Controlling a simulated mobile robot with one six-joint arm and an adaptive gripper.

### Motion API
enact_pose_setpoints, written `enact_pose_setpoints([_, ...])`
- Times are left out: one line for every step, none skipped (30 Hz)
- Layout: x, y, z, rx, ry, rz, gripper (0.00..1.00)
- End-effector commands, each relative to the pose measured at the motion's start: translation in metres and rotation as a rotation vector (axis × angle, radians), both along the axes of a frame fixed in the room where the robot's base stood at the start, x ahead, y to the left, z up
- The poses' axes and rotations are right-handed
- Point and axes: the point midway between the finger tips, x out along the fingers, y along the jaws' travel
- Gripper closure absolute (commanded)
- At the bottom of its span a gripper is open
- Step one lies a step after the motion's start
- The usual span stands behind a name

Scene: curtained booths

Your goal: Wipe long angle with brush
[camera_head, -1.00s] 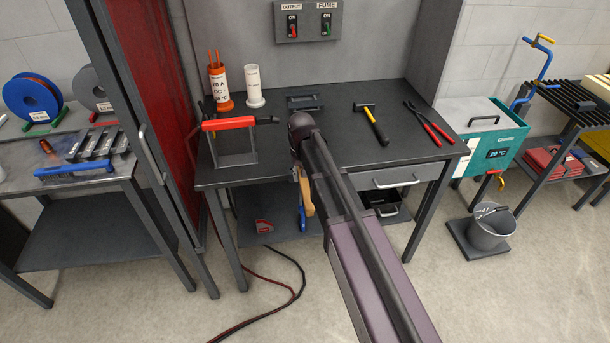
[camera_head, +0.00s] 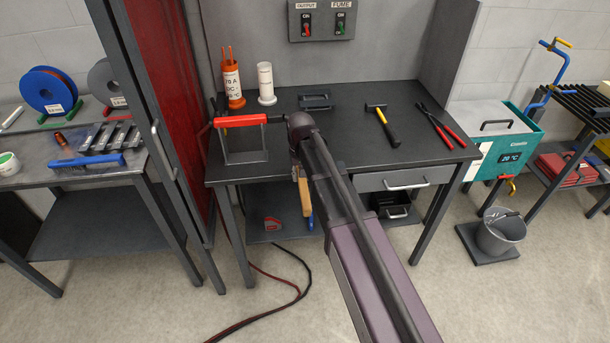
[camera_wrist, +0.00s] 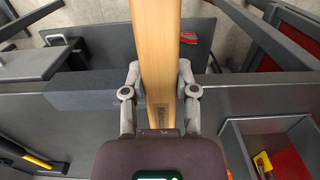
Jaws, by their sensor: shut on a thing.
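My gripper (camera_wrist: 160,95) is shut on a pale wooden handle (camera_wrist: 158,50), which runs away from it between both fingers. This handle appears to be the brush's; no bristles can be made out. In the head view the wooden handle (camera_head: 306,196) hangs below my wrist at the dark table's front edge, partly behind my arm. I cannot tell for certain which piece is the long angle. Several grey metal pieces (camera_head: 110,135) lie on the left bench. A dark bar (camera_wrist: 85,91) crosses near the table edge in the wrist view.
On the dark table (camera_head: 350,155) are a red-topped frame (camera_head: 240,121), an orange-and-white canister (camera_head: 232,82), a white cup (camera_head: 265,84), a hammer (camera_head: 383,125) and red pliers (camera_head: 440,125). A bucket (camera_head: 500,235) stands right.

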Motion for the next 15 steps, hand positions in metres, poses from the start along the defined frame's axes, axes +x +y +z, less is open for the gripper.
enact_pose_setpoints([0.000, 0.000, 0.000, 0.000, 0.000, 0.000, 1.00])
enact_pose_setpoints([0.000, 0.000, 0.000, 0.000, 0.000, 0.000, 1.00])
enact_pose_setpoints([0.000, 0.000, 0.000, 0.000, 0.000, 0.000, 1.00])
enact_pose_setpoints([0.000, 0.000, 0.000, 0.000, 0.000, 0.000, 1.00])
enact_pose_setpoints([0.000, 0.000, 0.000, 0.000, 0.000, 0.000, 1.00])
enact_pose_setpoints([0.000, 0.000, 0.000, 0.000, 0.000, 0.000, 1.00])
enact_pose_setpoints([0.000, 0.000, 0.000, 0.000, 0.000, 0.000, 1.00])
enact_pose_setpoints([0.000, 0.000, 0.000, 0.000, 0.000, 0.000, 1.00])
enact_pose_setpoints([0.000, 0.000, 0.001, 0.000, 0.000, 0.000, 1.00])
enact_pose_setpoints([0.000, 0.000, 0.001, 0.000, 0.000, 0.000, 1.00])
enact_pose_setpoints([0.000, 0.000, 0.002, 0.000, 0.000, 0.000, 1.00])
enact_pose_setpoints([0.000, 0.000, 0.004, 0.000, 0.000, 0.000, 1.00])
enact_pose_setpoints([0.000, 0.000, 0.006, 0.000, 0.000, 0.000, 1.00])
enact_pose_setpoints([0.000, 0.000, 0.007, 0.000, 0.000, 0.000, 1.00])
enact_pose_setpoints([0.000, 0.000, 0.010, 0.000, 0.000, 0.000, 1.00])
